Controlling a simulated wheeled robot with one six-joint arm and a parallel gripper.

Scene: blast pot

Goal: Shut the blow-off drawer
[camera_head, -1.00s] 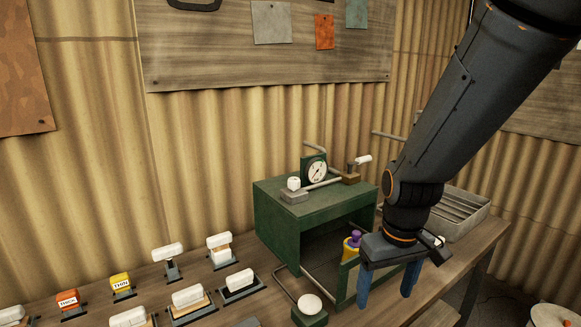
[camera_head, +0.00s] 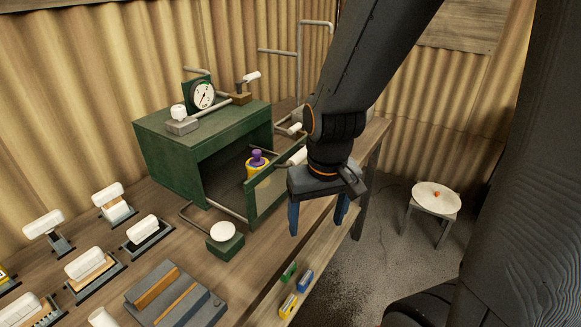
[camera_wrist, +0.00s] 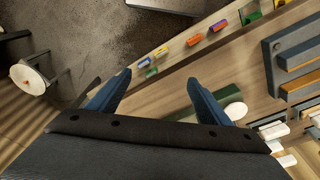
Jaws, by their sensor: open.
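The blow-off drawer (camera_head: 267,192) projects from the open front of a green cabinet (camera_head: 180,165) on the bench. Its green front has a pale panel. A yellow container with a purple top (camera_head: 257,165) stands inside it, behind the front. My gripper (camera_head: 317,224) points down with two blue fingers apart and nothing between them. In the head view it is to the right of the drawer front, near the bench edge; I cannot tell whether it touches. My gripper (camera_wrist: 158,84) is also open in the wrist view, where the drawer front is not clearly visible.
A green block with a white round knob (camera_head: 222,231) stands left of the drawer front. A gauge (camera_head: 203,95) and pipework sit on the cabinet. Several white-topped blocks line the bench at left. A white-topped stool (camera_head: 436,198) stands on the floor at right.

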